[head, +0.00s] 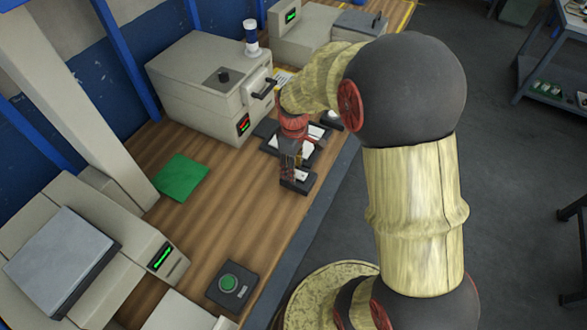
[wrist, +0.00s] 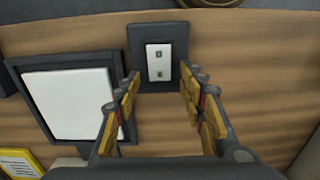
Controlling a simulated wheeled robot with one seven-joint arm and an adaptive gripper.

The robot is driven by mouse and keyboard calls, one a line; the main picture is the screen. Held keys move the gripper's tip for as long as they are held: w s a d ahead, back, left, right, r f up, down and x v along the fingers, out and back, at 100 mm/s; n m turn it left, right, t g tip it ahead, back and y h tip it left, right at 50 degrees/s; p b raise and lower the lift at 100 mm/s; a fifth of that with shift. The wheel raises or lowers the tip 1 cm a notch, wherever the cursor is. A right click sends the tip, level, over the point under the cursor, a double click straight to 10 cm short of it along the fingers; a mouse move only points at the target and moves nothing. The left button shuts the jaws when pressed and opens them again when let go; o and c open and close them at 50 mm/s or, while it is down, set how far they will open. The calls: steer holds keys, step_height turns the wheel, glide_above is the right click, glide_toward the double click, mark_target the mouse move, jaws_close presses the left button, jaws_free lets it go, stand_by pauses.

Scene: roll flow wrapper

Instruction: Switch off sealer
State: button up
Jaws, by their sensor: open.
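A small dark switch box (wrist: 144,38) with a white rocker switch (wrist: 158,62) on its face lies on the wooden bench in the wrist view. In the head view the box (head: 299,183) is partly hidden by my gripper (head: 291,165). In the wrist view my gripper (wrist: 160,74) is open and empty, its two fingers apart on either side of the switch's near end. I cannot tell whether the fingertips touch the box. A beige machine (head: 205,85) with a black knob, a handle and a red-lit display (head: 244,124) stands behind; it may be the sealer.
A dark-framed white panel (wrist: 70,100) lies left of the switch box. A green pad (head: 182,177) and a green push-button box (head: 230,284) are on the bench (head: 215,220). Another beige machine (head: 150,250) has a green display. The bench between them is clear.

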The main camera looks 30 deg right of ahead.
steer(key=shift+c, duration=1)
steer(key=c, duration=0.7)
jaws_close()
